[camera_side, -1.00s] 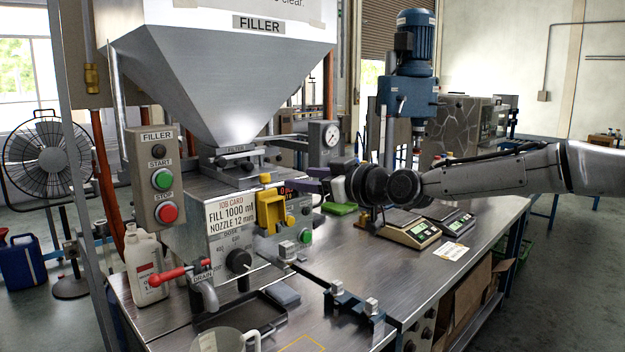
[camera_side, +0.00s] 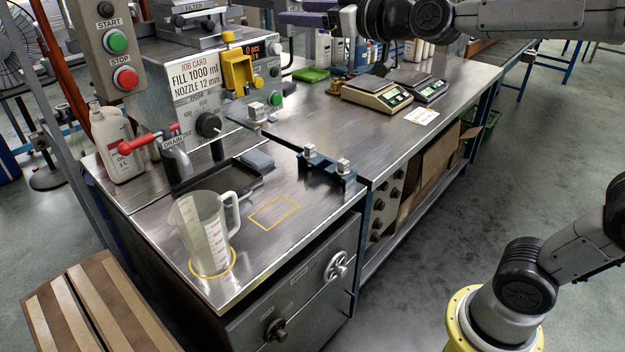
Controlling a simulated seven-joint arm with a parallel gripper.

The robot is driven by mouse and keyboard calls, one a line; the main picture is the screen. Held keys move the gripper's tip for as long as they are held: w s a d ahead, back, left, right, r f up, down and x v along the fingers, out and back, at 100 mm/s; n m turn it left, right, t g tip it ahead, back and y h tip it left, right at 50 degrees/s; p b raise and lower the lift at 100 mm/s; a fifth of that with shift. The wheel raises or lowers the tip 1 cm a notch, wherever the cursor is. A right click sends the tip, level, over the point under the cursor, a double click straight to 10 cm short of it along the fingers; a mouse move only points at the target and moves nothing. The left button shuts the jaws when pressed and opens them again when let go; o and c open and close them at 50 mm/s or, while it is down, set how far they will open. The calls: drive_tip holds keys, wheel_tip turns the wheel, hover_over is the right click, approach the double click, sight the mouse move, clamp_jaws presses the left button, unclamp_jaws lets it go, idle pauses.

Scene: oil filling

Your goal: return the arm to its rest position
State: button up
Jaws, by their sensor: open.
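My gripper (camera_side: 284,18) is at the top of the side view, held in the air above the bench. It has purple fingers that point left, towards the filler machine (camera_side: 155,62), and they are open with nothing seen between them. My arm runs from it to the right along the top edge, and part of it is cut off there. My yellow-ringed base shows at the lower right, on the floor side of the bench. A clear measuring jug (camera_side: 203,232) stands upright on a yellow ring marking at the bench's front left corner.
The steel bench (camera_side: 330,125) is mostly clear in the middle. Two scales (camera_side: 376,93) stand at its back right. A white bottle (camera_side: 117,145), a red drain handle (camera_side: 148,140) and a dark tray (camera_side: 215,180) are at the left. A blue fixture (camera_side: 327,170) stands near the front edge.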

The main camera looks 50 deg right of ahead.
drive_tip(key=s+f+m+g, duration=0.1)
drive_tip(key=s+f+g, duration=0.4)
drive_tip(key=s+f, duration=0.6)
drive_tip(key=s+d+f+m+g, duration=0.1)
drive_tip(key=s+f+g, duration=0.5)
drive_tip(key=s+f, duration=0.6)
drive_tip(key=s, duration=0.5)
drive_tip(key=shift+f+g, duration=0.25)
drive_tip(key=shift+g, duration=0.05)
